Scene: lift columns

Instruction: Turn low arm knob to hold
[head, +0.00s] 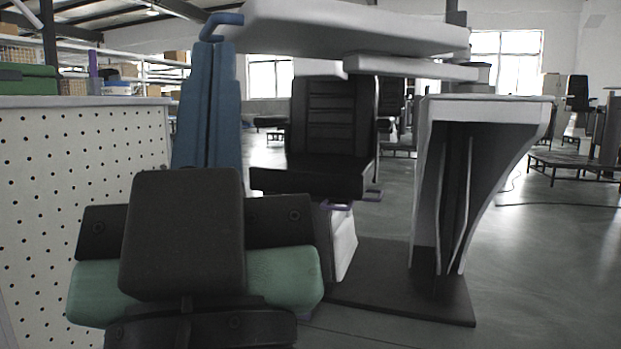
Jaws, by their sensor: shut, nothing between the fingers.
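A small purple handle (336,207) sits low under the right front of the black seat (310,176). A second purple piece (372,196) sticks out to its right. A blue-purple bent handle (221,22) tops a tall blue column (208,105) at left, close to the end of a long white horizontal panel (350,27). I cannot tell which of these is the low arm knob, nor read any hold mark or knob position. My gripper cannot be made out in this view.
A dark block (184,232) with bolted black bars and a green rounded pad (285,277) fills the lower left foreground. A white pegboard panel (75,190) stands left. A white curved stand (425,180) on a dark base plate (400,285) is right of the seat. Grey floor (550,260) is open at right.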

